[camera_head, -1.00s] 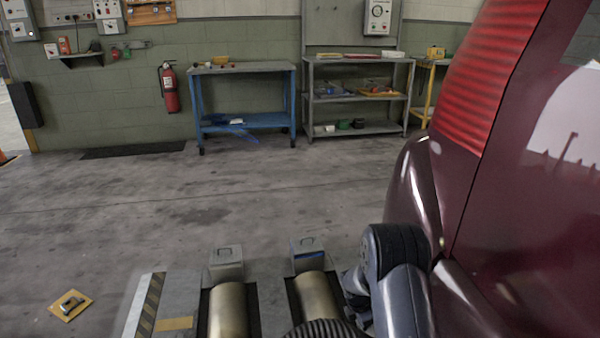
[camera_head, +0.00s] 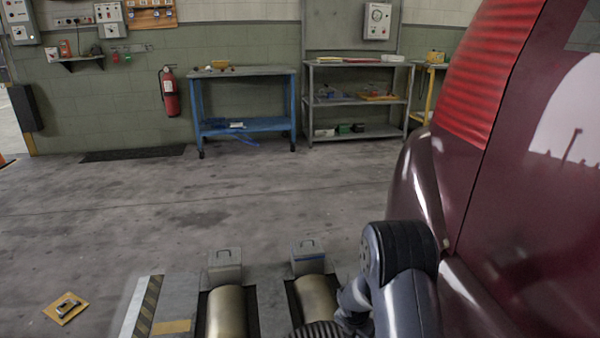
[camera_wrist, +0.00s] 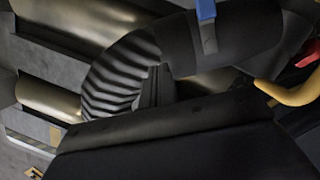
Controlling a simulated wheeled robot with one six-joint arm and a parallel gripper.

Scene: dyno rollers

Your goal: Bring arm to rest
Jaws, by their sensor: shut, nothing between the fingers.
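My arm (camera_head: 400,270) shows at the lower right of the head view, folded beside the dark red car (camera_head: 510,190). My gripper's tip is hidden in that view. In the wrist view, my gripper (camera_wrist: 154,88) appears as narrow dark fingers, shut and empty, just above a broad black block that fills the lower part. A ribbed black hose (camera_wrist: 120,78) curves close to the fingers on the left. It joins a black cylinder (camera_wrist: 235,35) with a blue strap. I cannot tell whether the fingers touch the hose.
Metal rollers (camera_head: 227,312) lie in a floor frame left of my arm. A yellow plate (camera_head: 66,308) is on the floor at left. The middle floor is clear.

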